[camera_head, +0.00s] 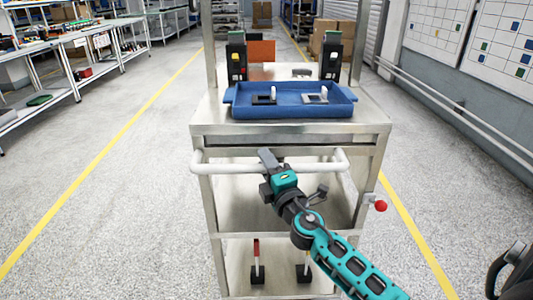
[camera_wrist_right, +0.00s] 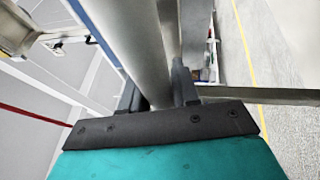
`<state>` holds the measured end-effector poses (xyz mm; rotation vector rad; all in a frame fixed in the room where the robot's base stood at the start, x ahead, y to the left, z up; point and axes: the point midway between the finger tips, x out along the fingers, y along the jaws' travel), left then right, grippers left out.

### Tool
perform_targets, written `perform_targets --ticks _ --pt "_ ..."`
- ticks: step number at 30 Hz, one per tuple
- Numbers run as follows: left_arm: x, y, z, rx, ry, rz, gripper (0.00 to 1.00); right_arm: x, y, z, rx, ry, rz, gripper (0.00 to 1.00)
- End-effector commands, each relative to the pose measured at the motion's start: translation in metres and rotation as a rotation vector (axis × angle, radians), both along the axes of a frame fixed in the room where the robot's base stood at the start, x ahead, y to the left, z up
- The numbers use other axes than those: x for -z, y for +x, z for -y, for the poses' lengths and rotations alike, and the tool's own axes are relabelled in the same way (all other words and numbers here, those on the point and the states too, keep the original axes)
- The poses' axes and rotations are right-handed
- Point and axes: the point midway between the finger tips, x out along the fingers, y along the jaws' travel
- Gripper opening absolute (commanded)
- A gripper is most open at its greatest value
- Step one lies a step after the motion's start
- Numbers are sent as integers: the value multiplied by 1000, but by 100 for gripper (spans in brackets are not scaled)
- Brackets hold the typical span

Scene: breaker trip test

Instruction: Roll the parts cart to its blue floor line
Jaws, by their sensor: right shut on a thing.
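The parts cart (camera_head: 350,131) stands straight ahead of me in the head view, a metal cart with a top, lower shelves and a white push handle (camera_head: 220,164) across its near side. My right gripper (camera_head: 268,160) is shut on the handle near its middle. The right wrist view shows the handle bar (camera_wrist_right: 142,48) running between the two fingers (camera_wrist_right: 158,92). My left gripper is not in view. I see no blue floor line in either view.
A blue tray (camera_head: 290,112) with small parts sits on the cart top, with two dark devices behind it. A red knob (camera_head: 380,206) sticks out at the cart's right. Shelving benches (camera_head: 95,50) stand left, wall rails right. Yellow floor lines (camera_head: 95,173) flank the cart; the left floor is clear.

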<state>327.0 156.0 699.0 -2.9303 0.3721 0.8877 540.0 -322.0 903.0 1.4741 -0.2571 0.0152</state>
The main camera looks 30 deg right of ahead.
Motion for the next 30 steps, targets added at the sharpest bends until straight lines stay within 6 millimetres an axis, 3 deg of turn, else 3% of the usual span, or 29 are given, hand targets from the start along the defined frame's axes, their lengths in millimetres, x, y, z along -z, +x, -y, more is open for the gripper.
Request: perform_targets --ticks 6,17,18,24,30 --pt "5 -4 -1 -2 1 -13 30 1 -17 -11 -3 2 -1 0" --pt "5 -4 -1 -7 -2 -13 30 -1 -19 -11 0 -1 1 0" --pt "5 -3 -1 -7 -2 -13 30 -1 -19 -11 0 -1 1 32" --pt "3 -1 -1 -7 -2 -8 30 -1 -18 -11 0 -1 1 51" --pt "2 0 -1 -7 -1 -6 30 -1 -19 -11 1 0 1 51"
